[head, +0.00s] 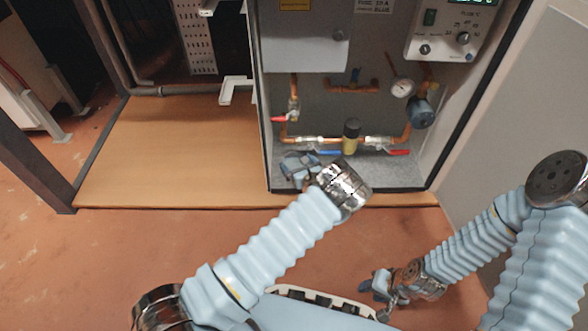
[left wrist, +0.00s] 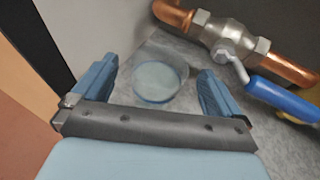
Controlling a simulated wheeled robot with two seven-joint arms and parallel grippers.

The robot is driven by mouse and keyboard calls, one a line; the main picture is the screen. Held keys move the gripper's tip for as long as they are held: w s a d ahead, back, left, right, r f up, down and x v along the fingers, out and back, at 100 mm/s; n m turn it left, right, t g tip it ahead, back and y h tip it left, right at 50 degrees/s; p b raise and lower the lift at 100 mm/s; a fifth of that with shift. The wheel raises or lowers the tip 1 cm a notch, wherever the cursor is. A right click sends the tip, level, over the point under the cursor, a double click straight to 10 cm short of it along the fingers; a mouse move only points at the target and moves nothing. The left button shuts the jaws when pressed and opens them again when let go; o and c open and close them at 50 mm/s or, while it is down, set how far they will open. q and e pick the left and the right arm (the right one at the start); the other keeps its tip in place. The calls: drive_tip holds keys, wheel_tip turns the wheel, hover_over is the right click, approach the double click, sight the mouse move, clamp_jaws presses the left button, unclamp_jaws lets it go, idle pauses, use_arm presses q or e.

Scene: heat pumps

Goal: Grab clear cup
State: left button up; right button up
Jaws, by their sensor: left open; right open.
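A clear cup (left wrist: 158,82) with a round rim stands on the grey cabinet floor in the left wrist view. My left gripper (left wrist: 155,74) is open, with one blue finger on each side of the cup and apparent gaps between. In the head view my left gripper (head: 300,166) is low inside the cabinet, at its front left; I cannot make out the cup there, where the gripper and wrist cover much of the spot. My right gripper (head: 380,286) is open and empty, low over the floor outside the cabinet.
Copper pipes with a valve (left wrist: 228,42) and a blue lever (left wrist: 283,98) lie just right of the left gripper. A yellow-and-black part (head: 351,136), a gauge (head: 403,88) and a red lever (head: 400,152) are further right. The cabinet's left wall (left wrist: 85,28) is close by.

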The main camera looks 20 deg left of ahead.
sight(290, 155)
use_arm(q)
drive_tip(key=x, duration=0.3)
drive_tip(key=shift+w+a+f+b, duration=0.1)
drive_tip(key=shift+w+f+b, duration=0.05)
drive_tip(key=shift+b, duration=0.15)
drive_tip(key=shift+c, duration=0.5)
drive_tip(key=c, duration=1.1)
